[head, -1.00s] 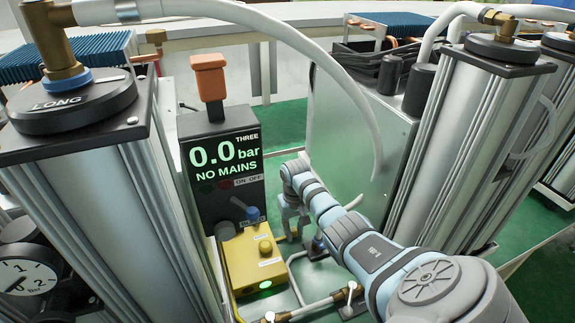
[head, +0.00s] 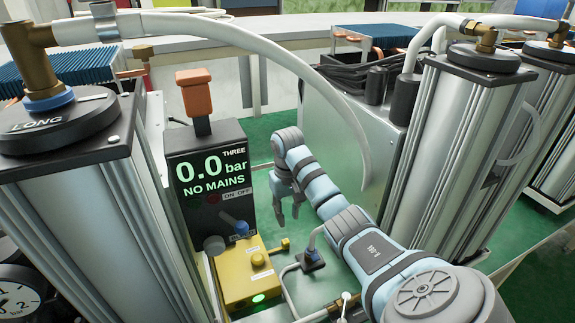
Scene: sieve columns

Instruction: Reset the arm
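My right arm comes in from the lower right, and its blue-grey wrist rises in the middle. My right gripper (head: 288,212) points down, with its fingers apart and nothing between them. It hangs above and to the right of the yellow box (head: 240,285), clear of it. My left gripper is not in view.
A black panel (head: 190,235) reads "0.0 bar NO MAINS", with an orange plug on top. A tall metal column marked "LONG" (head: 75,230) stands at left, and more columns (head: 450,150) at right. A white hose (head: 335,95) arches overhead. Green floor (head: 265,130) shows between.

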